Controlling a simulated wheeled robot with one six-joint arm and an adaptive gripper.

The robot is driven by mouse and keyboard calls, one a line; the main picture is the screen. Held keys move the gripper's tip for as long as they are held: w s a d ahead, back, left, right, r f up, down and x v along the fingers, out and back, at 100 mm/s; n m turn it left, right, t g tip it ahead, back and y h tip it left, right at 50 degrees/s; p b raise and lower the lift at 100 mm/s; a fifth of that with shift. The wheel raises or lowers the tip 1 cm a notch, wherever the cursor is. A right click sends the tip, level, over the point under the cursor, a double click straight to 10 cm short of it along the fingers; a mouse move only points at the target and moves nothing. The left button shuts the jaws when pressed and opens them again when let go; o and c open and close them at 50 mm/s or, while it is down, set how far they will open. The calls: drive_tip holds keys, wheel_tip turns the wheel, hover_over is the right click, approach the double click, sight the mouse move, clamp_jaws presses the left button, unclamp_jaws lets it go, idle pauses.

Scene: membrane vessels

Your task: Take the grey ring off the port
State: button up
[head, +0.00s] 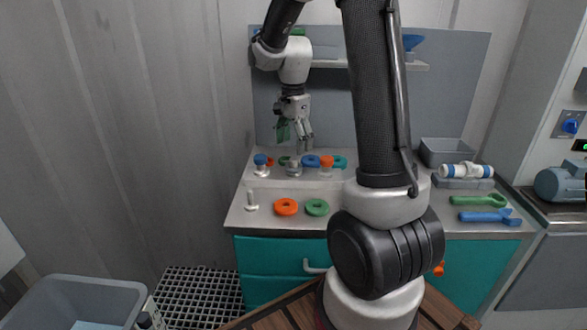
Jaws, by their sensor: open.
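A grey ring (293,169) appears to sit on a short upright port in the middle of the bench; it is small, and I cannot clearly part ring from port. My gripper (296,145) is open, pointing down above this port. Its fingertips are close to the port's top; whether they touch it is too small to tell. To the left stands a port with a blue top (261,162), and to the right one with an orange top (326,164). A bare pale post (251,201) stands at the front left.
An orange ring (286,207) and a green ring (317,207) lie at the front of the bench. Several coloured rings, including a blue one (311,160), lie behind the ports. A grey bin (446,150), a white-blue vessel (466,170) and wrenches (479,200) are at right.

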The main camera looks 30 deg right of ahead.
sight(292, 159)
wheel_tip(292, 159, down, 7)
drive_tip(key=shift+w+a+f, duration=0.1)
drive_tip(key=shift+a, duration=0.05)
drive_tip(key=c, duration=0.9)
